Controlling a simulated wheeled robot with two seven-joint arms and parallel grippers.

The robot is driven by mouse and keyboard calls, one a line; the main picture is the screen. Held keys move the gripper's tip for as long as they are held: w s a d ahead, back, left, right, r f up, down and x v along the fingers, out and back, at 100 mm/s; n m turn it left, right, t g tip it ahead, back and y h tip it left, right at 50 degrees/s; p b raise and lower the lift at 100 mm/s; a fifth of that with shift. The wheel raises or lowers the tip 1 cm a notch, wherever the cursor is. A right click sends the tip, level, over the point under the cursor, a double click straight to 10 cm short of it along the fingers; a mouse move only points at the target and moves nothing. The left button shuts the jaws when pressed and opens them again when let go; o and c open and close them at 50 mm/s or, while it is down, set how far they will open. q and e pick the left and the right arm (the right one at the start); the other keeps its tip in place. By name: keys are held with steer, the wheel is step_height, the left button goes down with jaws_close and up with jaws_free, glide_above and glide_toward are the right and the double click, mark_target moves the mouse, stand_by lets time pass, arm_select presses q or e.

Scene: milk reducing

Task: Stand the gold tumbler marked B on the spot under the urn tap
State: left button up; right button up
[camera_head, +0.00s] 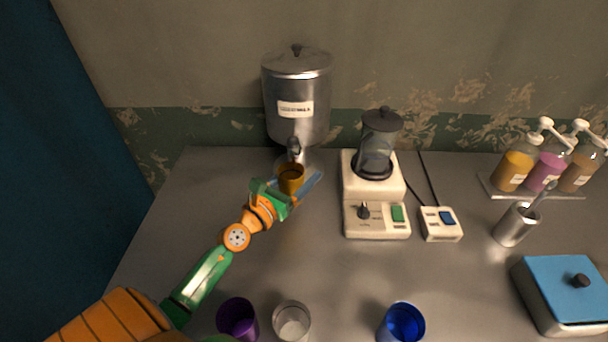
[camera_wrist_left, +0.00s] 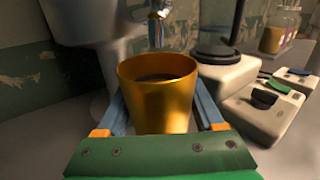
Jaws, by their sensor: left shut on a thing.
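The gold tumbler (camera_head: 291,180) is upright below the tap (camera_head: 293,148) of the steel urn (camera_head: 297,95) at the back. My left gripper (camera_head: 296,186) is shut on it, with a blue finger on each side. In the left wrist view the gold tumbler (camera_wrist_left: 158,98) stands between the fingers, just in front of the tap (camera_wrist_left: 157,30). No letter shows on the visible side of the tumbler. The spot under the tap is hidden by the tumbler and gripper, and I cannot tell whether the tumbler touches the surface. My right gripper is not in view.
A blender (camera_head: 374,185) stands right of the urn, with a switch box (camera_head: 440,223) beside it. Purple (camera_head: 238,318), clear (camera_head: 292,321) and blue (camera_head: 402,323) tumblers stand at the front. A steel cup (camera_head: 515,225), pump bottles (camera_head: 548,165) and a blue-lidded box (camera_head: 562,290) are at right.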

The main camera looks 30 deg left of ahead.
arm_select(q)
steer(key=shift+w, duration=0.6)
steer(key=shift+w+f, duration=0.2)
step_height(320, 180, down, 4)
steer(key=b, duration=0.3)
steer(key=shift+s+r+b, duration=0.1)
steer(key=shift+r+b, duration=0.1)
steer(key=shift+b, duration=0.2)
steer(key=shift+r, duration=0.25)
steer(key=shift+f, duration=0.2)
steer(key=o, duration=1.5)
steer(key=shift+r, duration=0.1)
steer(key=shift+r+p, duration=0.15)
steer(key=shift+p, duration=0.15)
steer(key=shift+s, duration=0.25)
steer(key=s+b, duration=0.1)
steer(key=s, duration=0.2)
steer(key=s+b, duration=0.1)
steer(key=s, duration=0.3)
steer(key=s+b, duration=0.2)
steer(key=s, duration=0.2)
steer(key=shift+a+f, duration=0.2)
steer(key=shift+f, duration=0.05)
steer(key=shift+s+r, duration=0.25)
